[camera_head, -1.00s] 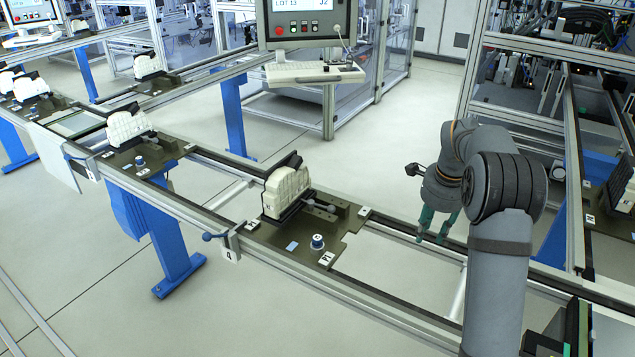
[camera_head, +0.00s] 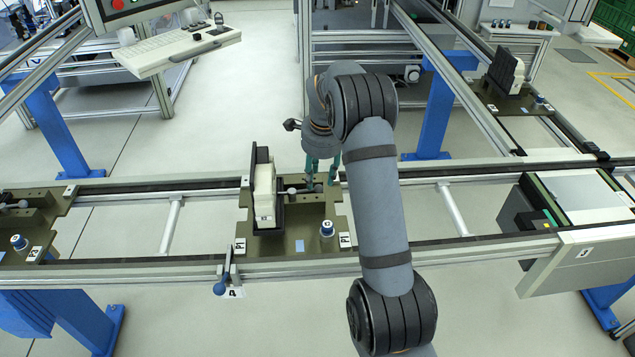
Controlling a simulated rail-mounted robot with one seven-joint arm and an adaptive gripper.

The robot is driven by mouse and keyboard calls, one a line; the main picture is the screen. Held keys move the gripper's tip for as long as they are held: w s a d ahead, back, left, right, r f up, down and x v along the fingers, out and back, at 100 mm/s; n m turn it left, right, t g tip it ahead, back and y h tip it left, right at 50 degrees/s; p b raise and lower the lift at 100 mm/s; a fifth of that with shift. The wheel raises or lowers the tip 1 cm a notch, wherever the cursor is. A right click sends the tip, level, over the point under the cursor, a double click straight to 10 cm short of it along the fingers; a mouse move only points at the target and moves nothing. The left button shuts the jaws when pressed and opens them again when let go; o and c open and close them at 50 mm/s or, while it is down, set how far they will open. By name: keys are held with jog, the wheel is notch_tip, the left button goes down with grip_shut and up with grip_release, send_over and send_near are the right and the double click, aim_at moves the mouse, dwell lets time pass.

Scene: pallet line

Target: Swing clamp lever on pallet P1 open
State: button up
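Pallet P1 (camera_head: 270,244) is a dark olive plate on the conveyor at the picture's middle. A pale cream block (camera_head: 264,196) stands upright on its left part, against a black backing plate. The clamp lever (camera_head: 292,190), a short grey rod with a rounded knob, points right from the block's side. My gripper (camera_head: 322,180) hangs over the pallet's right part, at the lever's outer end. Its two teal fingers are apart with a gap between them. Whether they touch the lever is too small to tell.
Another pallet (camera_head: 62,212) is at the left. A white-topped station box (camera_head: 590,262) stands at the right. The rails are bare between these.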

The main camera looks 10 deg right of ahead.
aim_at(319, 186)
jog(key=f, duration=0.2)
jog(key=f+p, duration=0.1)
jog(key=shift+w+d+f, duration=0.3)
jog(key=shift+w, duration=0.05)
jog(key=shift+w+a+f, duration=0.1)
jog(key=shift+a+f, duration=0.05)
jog(key=shift+f, duration=0.3)
grip_shut()
dwell(0.3)
